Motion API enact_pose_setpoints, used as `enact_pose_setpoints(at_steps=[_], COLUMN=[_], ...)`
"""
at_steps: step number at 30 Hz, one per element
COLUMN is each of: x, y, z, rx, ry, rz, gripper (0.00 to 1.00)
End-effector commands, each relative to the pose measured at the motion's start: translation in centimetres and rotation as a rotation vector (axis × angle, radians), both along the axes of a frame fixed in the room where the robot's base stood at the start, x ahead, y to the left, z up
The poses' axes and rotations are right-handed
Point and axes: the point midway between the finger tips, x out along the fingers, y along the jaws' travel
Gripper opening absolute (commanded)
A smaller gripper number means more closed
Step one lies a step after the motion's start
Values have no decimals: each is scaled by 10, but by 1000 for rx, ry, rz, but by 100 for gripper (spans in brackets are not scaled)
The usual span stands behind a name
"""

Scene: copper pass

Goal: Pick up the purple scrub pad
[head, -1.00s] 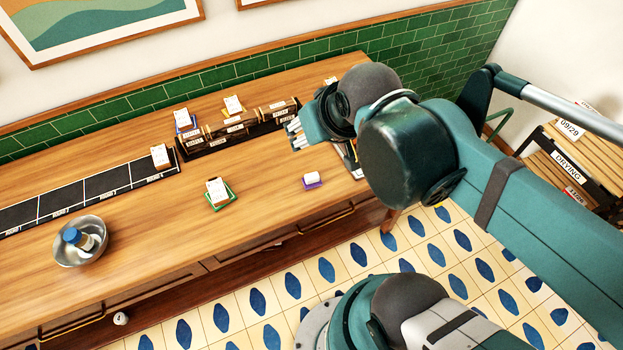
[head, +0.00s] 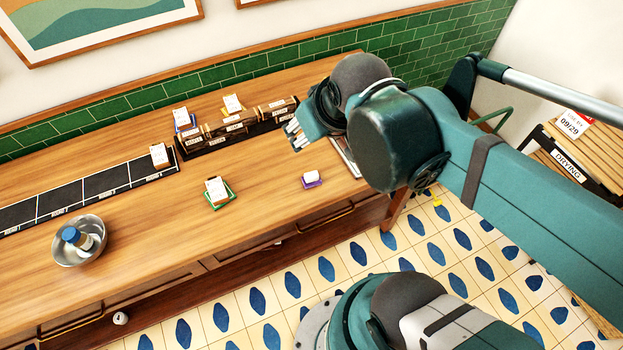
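The purple scrub pad (head: 313,184) lies on the wooden counter near its front edge, right of the middle. A small white block or label sits on top of it. My gripper (head: 294,135) is above the counter, up and to the left of the pad in the picture, and apart from it. Its fingers point left, beside the dark rack. The fingertips are small and partly merged with the rack behind, so I cannot tell whether they are open or shut. Nothing is visibly held.
A green pad (head: 231,193) with a white card lies left of the purple one. A metal bowl (head: 66,257) with a blue-capped bottle stands at far left. A dark labelled rack (head: 190,152) stands at the back. The counter between the pads is clear.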

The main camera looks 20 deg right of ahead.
Motion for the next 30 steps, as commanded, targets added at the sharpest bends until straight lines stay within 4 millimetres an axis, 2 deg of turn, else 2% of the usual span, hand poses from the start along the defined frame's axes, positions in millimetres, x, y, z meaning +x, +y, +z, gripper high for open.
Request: enact_pose_setpoints(at_steps=[17,30], x=[33,54], y=[-10,-19], z=[-57,-110], rx=[-193,-296], ry=[171,295], rz=[348,644], gripper=[45,45])
